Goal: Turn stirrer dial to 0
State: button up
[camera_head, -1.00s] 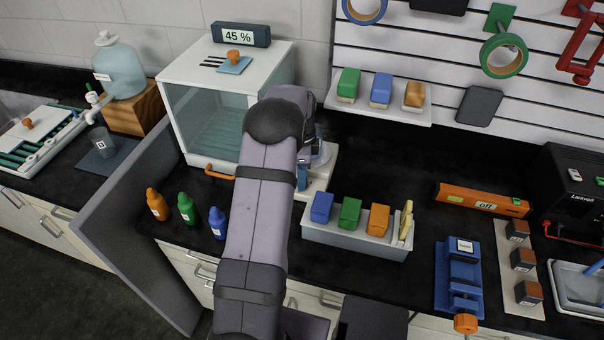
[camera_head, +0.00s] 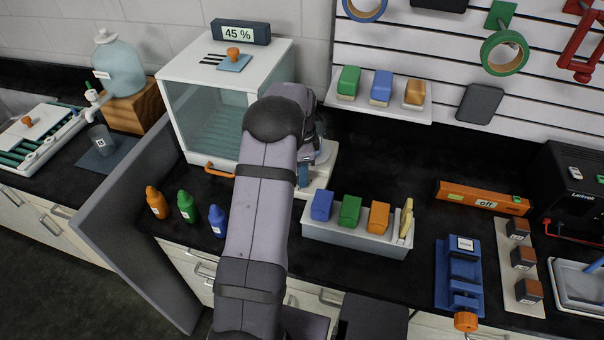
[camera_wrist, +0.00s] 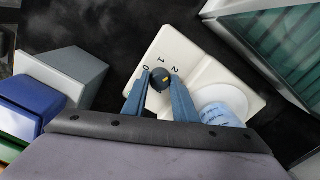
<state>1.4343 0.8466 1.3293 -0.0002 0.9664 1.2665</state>
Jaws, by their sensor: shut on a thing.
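The stirrer (camera_wrist: 205,72) is a cream-white base with a beaker (camera_wrist: 222,100) on its round plate. Its dial (camera_wrist: 159,80) is a small black knob with a yellowish mark, beside the printed digits 0, 1 and 2. I cannot tell for sure which digit the mark points at. My gripper (camera_wrist: 160,82) has its blue fingers on both sides of the dial, shut on it. In the head view, the stirrer (camera_head: 326,172) is partly hidden behind my arm, and the dial is not visible.
A white glass-fronted cabinet (camera_head: 255,62) stands left of the stirrer. A grey bin (camera_head: 345,236) with coloured blocks is in front to the right. Three bottles, including a blue one (camera_head: 217,222), stand front left.

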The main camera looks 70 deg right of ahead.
jog(key=n, duration=1.1)
jog(key=shift+r+b, duration=0.1)
jog(key=shift+b, duration=0.25)
jog(key=n, duration=1.1)
jog(key=shift+d, duration=0.1)
jog(key=o, duration=0.8)
jog(key=shift+c, duration=0.2)
